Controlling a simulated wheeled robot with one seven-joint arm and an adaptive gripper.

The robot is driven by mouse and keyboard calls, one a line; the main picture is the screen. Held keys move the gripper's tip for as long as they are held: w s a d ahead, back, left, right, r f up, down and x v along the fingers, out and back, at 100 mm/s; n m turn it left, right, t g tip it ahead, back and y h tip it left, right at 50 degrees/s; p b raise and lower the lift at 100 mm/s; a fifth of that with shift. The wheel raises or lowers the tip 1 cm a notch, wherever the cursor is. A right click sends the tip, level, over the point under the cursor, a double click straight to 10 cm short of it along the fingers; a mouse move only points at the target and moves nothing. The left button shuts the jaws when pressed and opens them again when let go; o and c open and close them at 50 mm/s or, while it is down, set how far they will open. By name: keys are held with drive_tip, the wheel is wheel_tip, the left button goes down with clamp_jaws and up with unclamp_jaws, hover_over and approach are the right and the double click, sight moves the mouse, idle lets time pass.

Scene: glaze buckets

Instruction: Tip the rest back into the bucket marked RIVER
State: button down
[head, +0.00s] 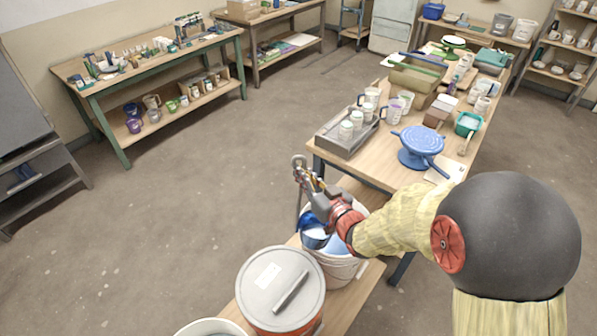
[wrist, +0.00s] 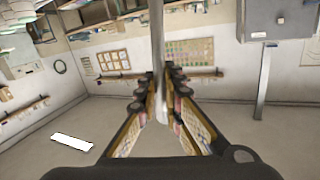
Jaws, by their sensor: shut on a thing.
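My gripper (head: 312,188) is shut on the grey handle of a ladle, and the rod (wrist: 158,50) runs between the fingers in the wrist view. The handle's ring end (head: 299,161) is at the top. The ladle's blue bowl (head: 314,238) hangs below my gripper, with pale liquid showing in it. It overlaps the left part of the mouth of an open white bucket (head: 342,271) holding pale blue glaze. I cannot tell how far the bowl is above the glaze. No RIVER marking is readable; part of this bucket is hidden behind my arm.
Another pale bucket (head: 208,328) is cut off at the bottom edge. The worktable (head: 381,172) behind holds a grey tray of mugs (head: 347,146) and a blue banding wheel (head: 417,141).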

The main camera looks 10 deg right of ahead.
drive_tip(key=shift+w+d+m+g+p, duration=0.9)
drive_tip(key=shift+w+d+m+p, duration=1.5)
drive_tip(key=shift+w+d+p, duration=1.7)
drive_tip(key=w+d+f+m+g+y+p, duration=0.1)
drive_tip(key=w+d+f+m, duration=0.3)
drive_tip(key=d+f, duration=0.3)
drive_tip(key=w+d+f+m+g+y+p, duration=0.1)
drive_tip(key=w+d+f+m, duration=0.3)
drive_tip(key=f, duration=0.8)
drive_tip(key=w+d+y, duration=0.1)
drive_tip(key=w+d, duration=0.1)
drive_tip(key=d, duration=0.1)
drive_tip(key=shift+d+f+g, duration=0.2)
drive_tip(key=shift+d+g, duration=0.15)
drive_tip(key=shift+g, duration=0.05)
drive_tip(key=shift+w, duration=0.1)
